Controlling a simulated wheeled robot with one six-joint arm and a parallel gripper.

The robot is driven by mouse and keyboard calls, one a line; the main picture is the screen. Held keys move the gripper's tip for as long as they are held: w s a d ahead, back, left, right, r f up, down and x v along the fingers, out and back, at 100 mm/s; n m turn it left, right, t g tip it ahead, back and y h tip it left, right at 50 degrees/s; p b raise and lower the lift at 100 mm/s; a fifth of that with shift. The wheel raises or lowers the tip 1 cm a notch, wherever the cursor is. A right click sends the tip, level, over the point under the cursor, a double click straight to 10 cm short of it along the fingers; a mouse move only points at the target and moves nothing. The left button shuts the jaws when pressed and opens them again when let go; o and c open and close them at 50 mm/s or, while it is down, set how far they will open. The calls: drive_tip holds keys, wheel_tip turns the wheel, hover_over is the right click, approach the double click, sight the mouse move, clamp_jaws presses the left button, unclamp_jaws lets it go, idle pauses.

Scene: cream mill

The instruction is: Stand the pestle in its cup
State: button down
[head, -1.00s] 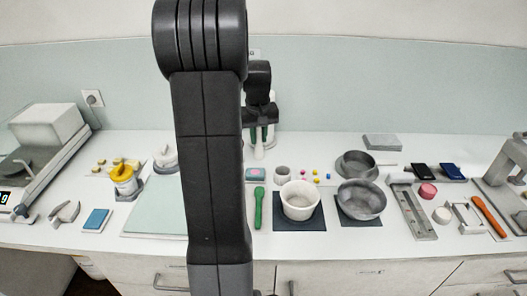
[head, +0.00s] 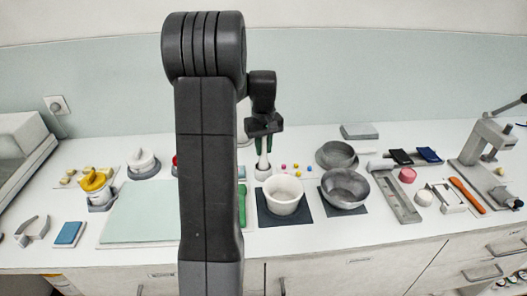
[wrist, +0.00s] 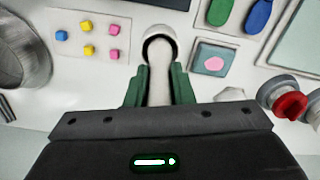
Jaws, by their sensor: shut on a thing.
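My gripper (head: 263,147) has green fingers and is shut on the pale pestle (head: 263,162), which points downward. In the wrist view the gripper (wrist: 158,88) holds the pestle (wrist: 159,82) between its fingers. The small pale cup (head: 263,174) stands on the counter directly below the pestle in the head view. In the wrist view the cup's round rim (wrist: 174,43) surrounds the pestle's far end, with the dark opening showing beside it. I cannot tell whether the pestle's tip is inside the cup or just above it.
A white bowl (head: 284,196) on a dark mat and a grey bowl (head: 346,186) stand in front and to the right. Small coloured cubes (wrist: 88,27) lie beside the cup.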

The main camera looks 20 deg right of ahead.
drive_tip(key=shift+f, duration=0.95)
drive_tip(key=shift+f, duration=0.2)
drive_tip(key=c, duration=1.3)
unclamp_jaws()
drive_tip(key=shift+o, duration=0.2)
wheel_tip(320, 180, up, 12)
drive_tip(key=shift+r+b, duration=0.2)
drive_tip(key=shift+b, duration=0.15)
drive_tip(key=shift+f, duration=0.1)
